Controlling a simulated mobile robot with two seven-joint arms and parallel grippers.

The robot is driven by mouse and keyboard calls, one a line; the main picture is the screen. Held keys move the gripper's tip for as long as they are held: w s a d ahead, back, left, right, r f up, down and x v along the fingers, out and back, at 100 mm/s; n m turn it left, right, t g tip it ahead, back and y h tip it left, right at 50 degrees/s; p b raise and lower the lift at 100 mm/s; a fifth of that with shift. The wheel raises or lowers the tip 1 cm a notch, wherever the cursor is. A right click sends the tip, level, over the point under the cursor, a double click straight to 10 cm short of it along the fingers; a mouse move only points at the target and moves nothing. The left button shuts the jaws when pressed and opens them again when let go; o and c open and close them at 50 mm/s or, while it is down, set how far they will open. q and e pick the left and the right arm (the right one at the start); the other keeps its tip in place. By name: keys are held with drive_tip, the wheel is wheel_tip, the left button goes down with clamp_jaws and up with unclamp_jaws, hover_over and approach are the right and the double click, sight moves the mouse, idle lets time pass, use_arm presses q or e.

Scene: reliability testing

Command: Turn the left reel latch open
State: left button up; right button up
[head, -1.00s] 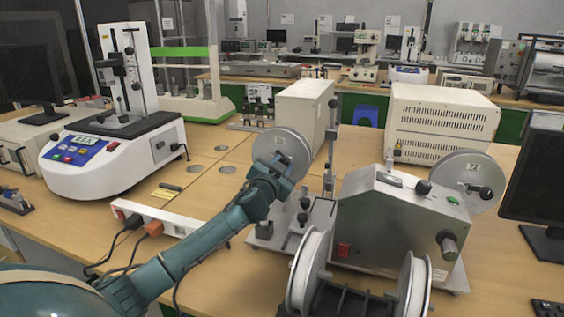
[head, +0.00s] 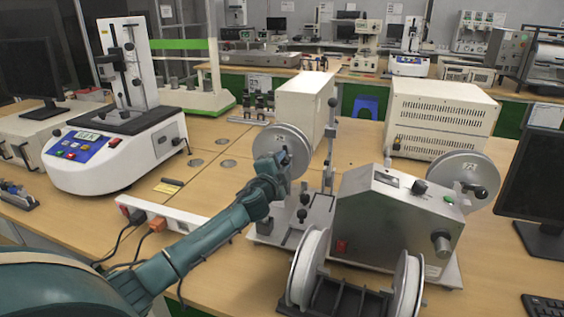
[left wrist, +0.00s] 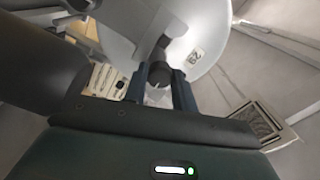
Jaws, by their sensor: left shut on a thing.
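The left reel (head: 272,140) is a pale grey disc on the left side of the metal winding machine. It also shows in the left wrist view (left wrist: 205,40), with a small number label. Its latch (left wrist: 160,73) is a dark knob between the two blue fingers of my left gripper (left wrist: 162,82), which is shut on it. In the head view my left gripper (head: 284,160) is at the reel's lower right face, and its wrist hides part of the reel and the latch. My right gripper is not in view.
The machine's metal housing (head: 385,215) and right reel (head: 463,170) stand to the right. A holder with white spools (head: 310,265) is in front. A white power strip (head: 165,218) with cables lies below my left arm. Monitors stand at both sides.

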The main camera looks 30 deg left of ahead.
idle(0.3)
use_arm(q)
drive_tip(key=o, duration=1)
drive_tip(key=shift+s, duration=0.1)
drive_tip(key=v, duration=1.3)
